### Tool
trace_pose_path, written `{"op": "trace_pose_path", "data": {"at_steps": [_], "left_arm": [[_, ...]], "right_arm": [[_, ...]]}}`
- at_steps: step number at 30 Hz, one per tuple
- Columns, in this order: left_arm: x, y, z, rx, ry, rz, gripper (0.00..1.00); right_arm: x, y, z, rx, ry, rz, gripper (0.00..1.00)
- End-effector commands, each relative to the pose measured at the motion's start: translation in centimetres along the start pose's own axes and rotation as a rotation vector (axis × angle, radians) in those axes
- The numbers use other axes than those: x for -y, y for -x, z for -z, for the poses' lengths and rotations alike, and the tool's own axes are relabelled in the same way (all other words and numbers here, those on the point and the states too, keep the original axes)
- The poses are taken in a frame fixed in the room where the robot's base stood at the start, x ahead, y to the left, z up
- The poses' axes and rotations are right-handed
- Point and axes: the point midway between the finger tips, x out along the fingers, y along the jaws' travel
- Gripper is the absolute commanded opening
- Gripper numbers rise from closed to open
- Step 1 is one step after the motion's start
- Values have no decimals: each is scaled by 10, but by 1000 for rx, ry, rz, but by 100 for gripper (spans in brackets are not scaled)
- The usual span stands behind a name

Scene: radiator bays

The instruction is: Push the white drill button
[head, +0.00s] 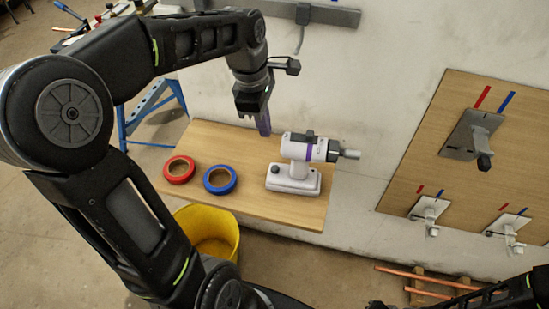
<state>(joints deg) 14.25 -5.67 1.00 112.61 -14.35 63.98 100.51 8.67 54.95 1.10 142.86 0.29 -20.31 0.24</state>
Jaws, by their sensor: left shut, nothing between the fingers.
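A white drill (305,150) with a dark chuck pointing right stands on its wide battery base on the wooden table (245,140). A small dark round button (275,169) shows at the left end of its base; no separate white button can be made out. My left gripper (264,130) comes down from above with its fingers shut and empty. In the picture its fingertips are left of and slightly above the drill body, apart from it. Part of my right arm shows at the lower right; its fingers are out of view.
A red tape roll (179,180) and a blue tape roll (220,190) lie on the table left of the drill. A yellow bucket (228,222) stands below the front edge. A wooden panel (435,130) with valve fittings is at the right.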

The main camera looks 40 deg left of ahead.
Motion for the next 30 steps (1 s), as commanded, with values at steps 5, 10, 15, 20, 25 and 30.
{"op": "trace_pose_path", "data": {"at_steps": [5,10,15,20,25,30], "left_arm": [[0,-9,0,0,0,2,0],[1,-30,0,0,0,5,0],[1,-63,0,-1,-1,7,0],[1,-96,0,0,-1,7,0],[1,-123,0,1,0,5,0],[0,-137,0,0,-2,2,0]], "right_arm": [[0,1,0,-1,0,0,0],[1,4,0,0,-1,-1,0],[2,7,0,1,-1,-2,0],[3,11,-1,2,-3,-4,0],[5,16,-2,4,-4,-5,0],[5,18,-2,5,-5,-7,0]]}}
